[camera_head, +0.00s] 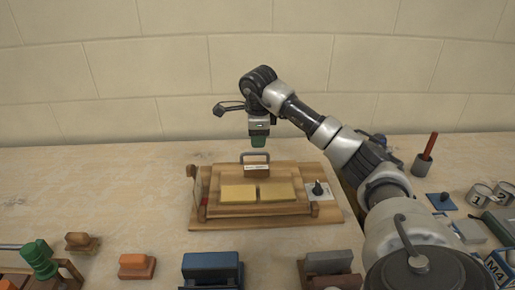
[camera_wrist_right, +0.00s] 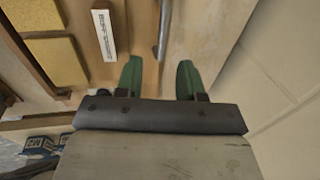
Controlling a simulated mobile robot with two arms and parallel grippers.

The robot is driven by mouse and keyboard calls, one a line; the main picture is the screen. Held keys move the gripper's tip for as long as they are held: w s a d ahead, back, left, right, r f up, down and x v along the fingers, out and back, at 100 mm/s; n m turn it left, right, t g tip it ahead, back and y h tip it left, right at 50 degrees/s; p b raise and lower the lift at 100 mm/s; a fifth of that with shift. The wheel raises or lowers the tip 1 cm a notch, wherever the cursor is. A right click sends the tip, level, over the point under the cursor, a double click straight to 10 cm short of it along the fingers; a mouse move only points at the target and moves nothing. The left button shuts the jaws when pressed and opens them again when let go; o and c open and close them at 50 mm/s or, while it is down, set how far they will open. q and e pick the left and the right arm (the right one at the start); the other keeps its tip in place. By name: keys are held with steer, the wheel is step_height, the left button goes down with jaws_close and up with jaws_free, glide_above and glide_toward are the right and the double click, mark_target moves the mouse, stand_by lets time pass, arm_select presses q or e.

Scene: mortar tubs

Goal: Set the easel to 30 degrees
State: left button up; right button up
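The easel is a wooden board on a wooden base (camera_head: 225,222), lying flat or nearly so; its exact angle cannot be told. Two yellow pads (camera_head: 238,192) lie on it. A grey metal handle (camera_head: 255,156) rises at its far edge, behind a block with a white label (camera_head: 257,167). My right gripper (camera_head: 258,143) is above the handle, pointing down. In the right wrist view its green fingertips (camera_wrist_right: 160,78) are apart, with the handle bar (camera_wrist_right: 163,30) lined up between them, seemingly not gripped. My left gripper is not in view.
A dark knob on a white plate (camera_head: 320,191) sits at the base's right side. Blocks, including a blue one (camera_head: 211,267) and an orange one (camera_head: 136,265), line the front. A red-handled tool in a holder (camera_head: 427,153) and numbered tins (camera_head: 479,195) stand right. The back left is clear.

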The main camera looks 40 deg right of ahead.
mark_target(258, 153)
steer(key=shift+w+d+f, duration=0.15)
steer(key=shift+f, duration=0.75)
steer(key=shift+w+d+f, duration=0.15)
steer(key=shift+w+f, duration=0.05)
steer(key=shift+f, duration=0.7)
steer(key=shift+w+d+f, duration=0.15)
steer(key=shift+f, duration=0.75)
jaws_close()
